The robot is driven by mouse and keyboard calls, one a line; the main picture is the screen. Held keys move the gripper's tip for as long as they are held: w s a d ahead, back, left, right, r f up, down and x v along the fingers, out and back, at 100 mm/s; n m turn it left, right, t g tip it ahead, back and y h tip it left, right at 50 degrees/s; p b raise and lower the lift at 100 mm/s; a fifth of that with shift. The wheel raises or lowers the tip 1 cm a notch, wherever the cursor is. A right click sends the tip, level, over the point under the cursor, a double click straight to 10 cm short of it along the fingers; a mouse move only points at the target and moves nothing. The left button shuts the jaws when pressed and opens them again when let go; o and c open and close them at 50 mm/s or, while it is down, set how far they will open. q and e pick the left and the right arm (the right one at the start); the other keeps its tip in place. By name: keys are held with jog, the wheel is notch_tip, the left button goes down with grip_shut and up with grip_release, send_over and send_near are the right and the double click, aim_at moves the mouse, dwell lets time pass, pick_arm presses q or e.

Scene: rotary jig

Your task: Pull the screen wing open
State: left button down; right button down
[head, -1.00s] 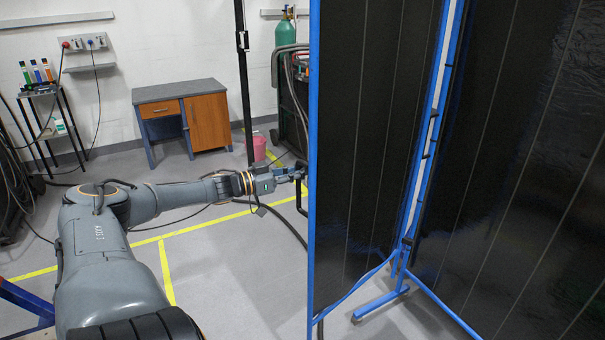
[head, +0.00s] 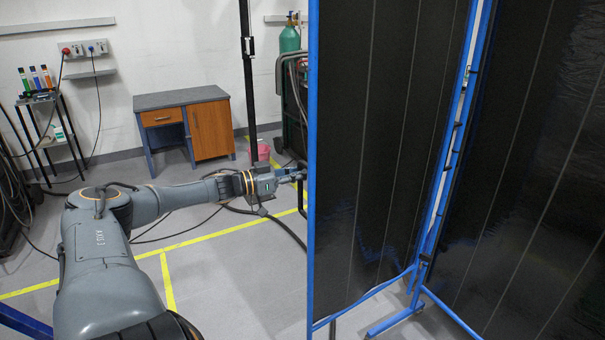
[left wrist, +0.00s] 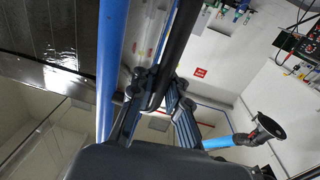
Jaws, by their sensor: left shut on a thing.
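The screen wing (head: 365,130) is a tall dark panel in a blue frame. Its free blue edge stands upright mid-picture, and its far side meets a second dark panel (head: 540,170) at a blue post. My left gripper (head: 299,176) is at this free edge, shut on the black handle (head: 303,203), which is partly hidden behind my gripper and the edge. In the left wrist view the fingers (left wrist: 156,103) close around the black handle bar (left wrist: 180,45), beside the blue frame tube (left wrist: 109,60). My right gripper is not in view.
A desk with a wooden drawer and door (head: 185,122), a pink bucket (head: 263,152) and a green cylinder (head: 290,38) stand at the back. Cables lie on the floor. Blue screen feet (head: 395,322) stick out at the lower right. The floor left of the wing is mostly clear.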

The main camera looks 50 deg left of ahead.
pick_arm(q)
jog(key=shift+s+a+f, duration=0.1)
jog(key=shift+f, duration=0.15)
jog(key=c, duration=1.7)
grip_release()
jog(key=o, duration=0.3)
jog(key=shift+s+a+r, duration=0.1)
jog(key=shift+s+a, duration=0.05)
jog(key=shift+s, duration=0.05)
jog(key=shift+o, duration=0.2)
jog(key=shift+s+a+r, duration=0.1)
jog(key=shift+s, duration=0.1)
jog(key=shift+w+d+r, duration=0.1)
jog(key=shift+w+r, duration=0.05)
jog(key=shift+r, duration=0.6)
jog(key=shift+w+d+r, duration=0.1)
jog(key=shift+r, duration=0.65)
jog(key=shift+s+a+r, duration=0.1)
jog(key=shift+r, duration=1.65)
jog(key=shift+s+a+r, duration=0.1)
jog(key=shift+r, duration=1.65)
